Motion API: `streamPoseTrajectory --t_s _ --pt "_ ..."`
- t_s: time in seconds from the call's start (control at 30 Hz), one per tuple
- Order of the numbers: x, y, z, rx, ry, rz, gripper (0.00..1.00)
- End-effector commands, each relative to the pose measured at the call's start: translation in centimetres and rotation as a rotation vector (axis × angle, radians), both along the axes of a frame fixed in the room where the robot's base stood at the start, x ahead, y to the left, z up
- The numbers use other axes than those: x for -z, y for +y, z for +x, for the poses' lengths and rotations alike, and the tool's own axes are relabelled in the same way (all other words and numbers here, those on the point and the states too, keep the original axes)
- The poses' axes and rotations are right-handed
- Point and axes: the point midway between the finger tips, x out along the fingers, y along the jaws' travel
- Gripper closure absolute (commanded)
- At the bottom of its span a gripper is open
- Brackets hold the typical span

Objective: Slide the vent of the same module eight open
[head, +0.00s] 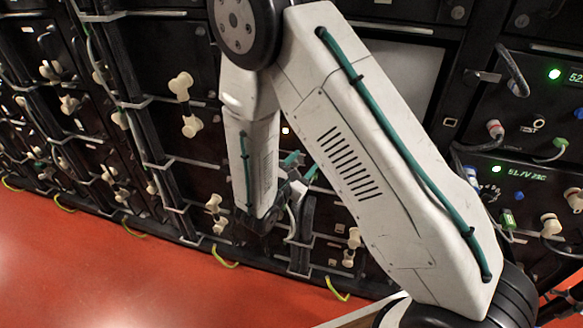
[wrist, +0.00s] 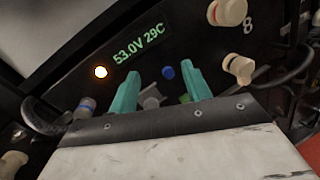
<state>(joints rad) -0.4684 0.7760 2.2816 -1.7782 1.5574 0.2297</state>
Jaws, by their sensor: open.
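Module eight (wrist: 70,75) fills the wrist view, with a printed 8, a display (wrist: 139,51) reading 53.0V 29C and a lit amber light (wrist: 100,72). My gripper (wrist: 160,74) is open, its two teal fingers apart in front of this panel. A small grey knob-like part (wrist: 152,102) shows between the fingers; I cannot tell whether it is the vent's tab, or whether the fingers touch it. The vent itself cannot be made out. In the head view my gripper (head: 296,168) is low at the rack front, partly hidden by my arm.
Another terminal with a cable (wrist: 85,107) is at the left. The red floor (head: 90,265) is clear in front of the rack.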

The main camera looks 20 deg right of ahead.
Motion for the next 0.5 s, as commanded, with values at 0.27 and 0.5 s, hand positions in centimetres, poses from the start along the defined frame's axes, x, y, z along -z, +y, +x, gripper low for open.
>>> streamPoseTrajectory --t_s 0.27,0.5 --pt "6.8 4.6 1.0 -0.248 0.079 -0.077 0.51" --pt "7.2 3.4 3.1 -0.265 0.082 -0.081 0.51"
